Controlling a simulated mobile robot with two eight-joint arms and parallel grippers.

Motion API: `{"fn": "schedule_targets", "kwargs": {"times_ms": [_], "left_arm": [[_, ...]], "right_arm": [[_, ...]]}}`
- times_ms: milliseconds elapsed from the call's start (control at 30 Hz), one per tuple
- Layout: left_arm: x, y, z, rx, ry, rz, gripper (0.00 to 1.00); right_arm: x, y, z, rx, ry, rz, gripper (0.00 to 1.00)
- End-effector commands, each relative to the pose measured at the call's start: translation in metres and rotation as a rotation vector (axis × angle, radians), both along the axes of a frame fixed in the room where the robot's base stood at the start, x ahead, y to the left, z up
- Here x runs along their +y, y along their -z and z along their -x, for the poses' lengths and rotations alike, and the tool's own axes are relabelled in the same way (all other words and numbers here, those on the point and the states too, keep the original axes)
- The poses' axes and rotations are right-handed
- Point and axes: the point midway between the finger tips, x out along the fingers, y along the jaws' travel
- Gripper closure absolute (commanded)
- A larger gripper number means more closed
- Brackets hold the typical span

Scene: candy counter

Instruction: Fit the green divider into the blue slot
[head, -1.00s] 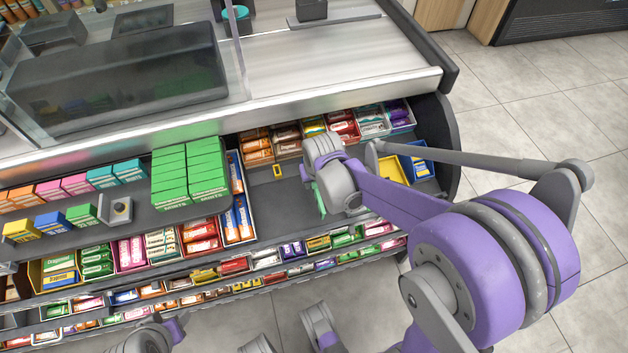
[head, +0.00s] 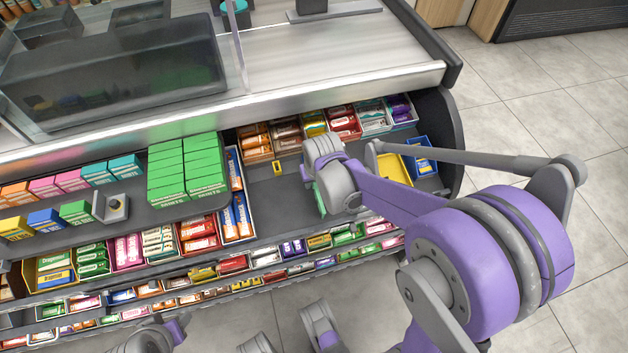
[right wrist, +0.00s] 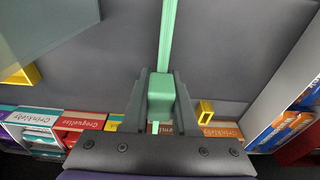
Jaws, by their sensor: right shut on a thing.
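My right gripper (right wrist: 160,88) is shut on the green divider (right wrist: 166,35), a thin pale-green strip with a thicker grip block between the fingers. The strip runs up and away from the fingers over a bare dark grey shelf. In the head view the right gripper (head: 328,165) is over the shelf's open bay, and only a little of the divider (head: 319,198) shows beneath it. My left gripper is not in view.
A small yellow holder (head: 278,168) stands on the dark shelf (head: 275,205) left of the gripper. Stacked green boxes (head: 187,170) and a blue-edged candy tray (head: 236,190) lie further left. Yellow and blue bins (head: 418,150) are to the right. Candy rows line the back and front.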

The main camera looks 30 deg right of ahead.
Motion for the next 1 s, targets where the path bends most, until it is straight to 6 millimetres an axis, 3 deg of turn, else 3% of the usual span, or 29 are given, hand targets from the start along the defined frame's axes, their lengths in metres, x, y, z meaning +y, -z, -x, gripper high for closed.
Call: {"fn": "schedule_targets", "kwargs": {"times_ms": [33,200,567,1000], "left_arm": [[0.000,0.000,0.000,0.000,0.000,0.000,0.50],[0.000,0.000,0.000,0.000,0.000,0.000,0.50],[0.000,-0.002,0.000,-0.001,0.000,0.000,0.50],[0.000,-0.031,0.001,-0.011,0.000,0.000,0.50]], "right_arm": [[0.000,0.000,0.000,0.000,0.000,0.000,0.68],[0.000,0.000,0.000,0.000,0.000,0.000,0.38],[0.000,-0.005,0.002,0.000,0.000,0.000,0.38],[0.006,-0.083,0.024,0.000,0.000,0.000,0.38]]}}
